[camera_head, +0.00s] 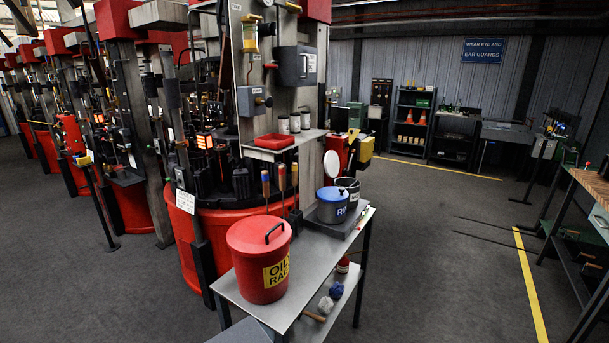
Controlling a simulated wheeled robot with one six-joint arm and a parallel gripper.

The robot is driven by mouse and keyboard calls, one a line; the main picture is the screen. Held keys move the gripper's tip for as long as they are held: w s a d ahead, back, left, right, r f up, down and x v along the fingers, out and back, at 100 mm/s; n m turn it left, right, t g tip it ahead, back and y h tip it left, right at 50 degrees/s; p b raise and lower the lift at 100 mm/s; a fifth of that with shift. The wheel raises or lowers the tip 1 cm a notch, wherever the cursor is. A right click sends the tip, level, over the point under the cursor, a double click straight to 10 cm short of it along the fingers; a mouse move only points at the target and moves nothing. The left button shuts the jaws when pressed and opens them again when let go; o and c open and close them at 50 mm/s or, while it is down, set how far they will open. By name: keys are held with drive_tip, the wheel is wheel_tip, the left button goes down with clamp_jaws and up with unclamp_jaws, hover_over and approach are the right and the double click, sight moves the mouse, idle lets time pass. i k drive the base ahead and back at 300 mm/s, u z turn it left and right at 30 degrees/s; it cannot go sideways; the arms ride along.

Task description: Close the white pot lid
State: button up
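A white round lid (331,164) stands raised on edge at the left rim of a small dark pot (352,183), which appears to be open. Whether the white lid is hinged to the dark pot cannot be made out. My gripper is not in view.
A red bin (261,268) marked for oily rags, with its lid on, stands on the near part of the grey metal table (311,266). A red machine (232,238) rises close on the left. Open floor (440,250) lies right of the table.

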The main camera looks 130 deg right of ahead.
sight(332, 162)
drive_tip(key=i, duration=0.25)
drive_tip(key=z, duration=2.15)
drive_tip(key=i, duration=2.3)
drive_tip(key=z, duration=3.45)
drive_tip(key=i, duration=0.4)
drive_tip(key=u, duration=0.7)
drive_tip(key=i, duration=0.9)
drive_tip(key=u, duration=0.2)
